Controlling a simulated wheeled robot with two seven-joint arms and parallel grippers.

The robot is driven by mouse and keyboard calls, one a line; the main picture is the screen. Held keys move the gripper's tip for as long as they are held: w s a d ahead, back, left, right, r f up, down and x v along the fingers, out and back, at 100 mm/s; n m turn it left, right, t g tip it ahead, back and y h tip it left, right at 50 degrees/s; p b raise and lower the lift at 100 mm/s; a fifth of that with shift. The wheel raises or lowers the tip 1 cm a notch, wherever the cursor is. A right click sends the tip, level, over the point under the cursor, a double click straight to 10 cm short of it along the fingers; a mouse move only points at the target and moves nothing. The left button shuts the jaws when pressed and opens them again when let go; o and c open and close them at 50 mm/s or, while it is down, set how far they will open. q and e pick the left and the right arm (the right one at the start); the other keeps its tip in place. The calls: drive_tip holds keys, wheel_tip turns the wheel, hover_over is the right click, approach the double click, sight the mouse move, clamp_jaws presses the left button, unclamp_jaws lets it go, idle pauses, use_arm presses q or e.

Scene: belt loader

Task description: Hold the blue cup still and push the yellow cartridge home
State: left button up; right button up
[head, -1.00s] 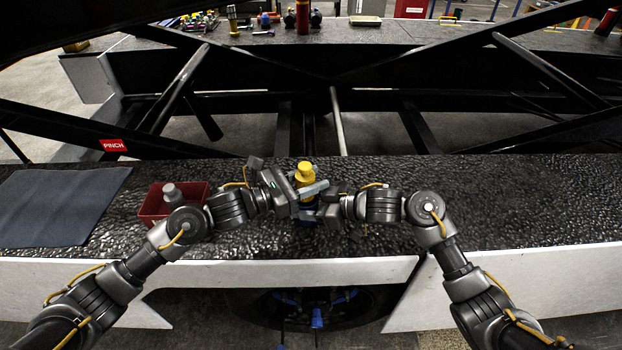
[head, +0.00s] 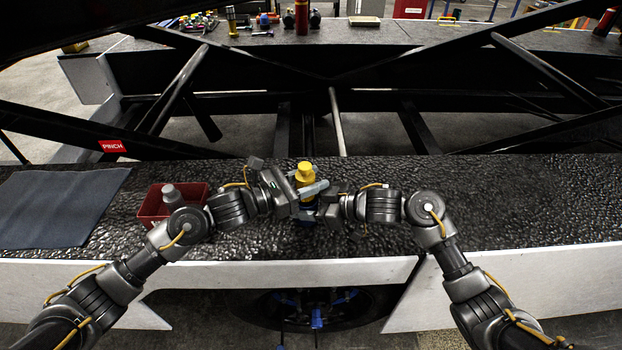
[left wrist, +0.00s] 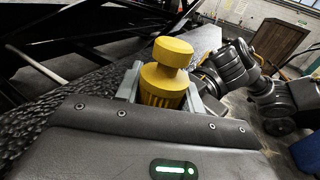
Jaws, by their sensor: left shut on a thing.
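The yellow cartridge (head: 305,173) stands upright between the two grippers in the head view, its knobbed top showing. My left gripper (head: 311,189) is shut on the cartridge from the left. The left wrist view shows the yellow cartridge (left wrist: 164,82) between the grey fingers, with its lower end hidden by the gripper body. The blue cup (head: 307,211) shows only as a small dark blue part below the cartridge; how deep the cartridge sits in it is hidden. My right gripper (head: 323,211) is low at the cup's right side; its fingertips are too hidden to tell their opening.
A red bin (head: 152,205) with a grey piece (head: 170,192) stands left of the grippers, partly behind my left arm. A dark mat (head: 60,207) lies at far left. The black belt (head: 520,200) is clear on the right. Dark frame bars cross behind it.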

use_arm(q)
drive_tip(key=shift+f, duration=0.65)
drive_tip(key=shift+r, duration=0.25)
drive_tip(key=o, duration=1.3)
drive_tip(key=shift+d, duration=0.1)
drive_tip(key=shift+c, duration=0.2)
drive_tip(key=shift+s+r, duration=0.1)
drive_tip(key=shift+s+d, duration=0.1)
drive_tip(key=v, duration=1.2)
drive_tip(key=shift+w+a+r, duration=0.25)
drive_tip(key=shift+r, duration=0.1)
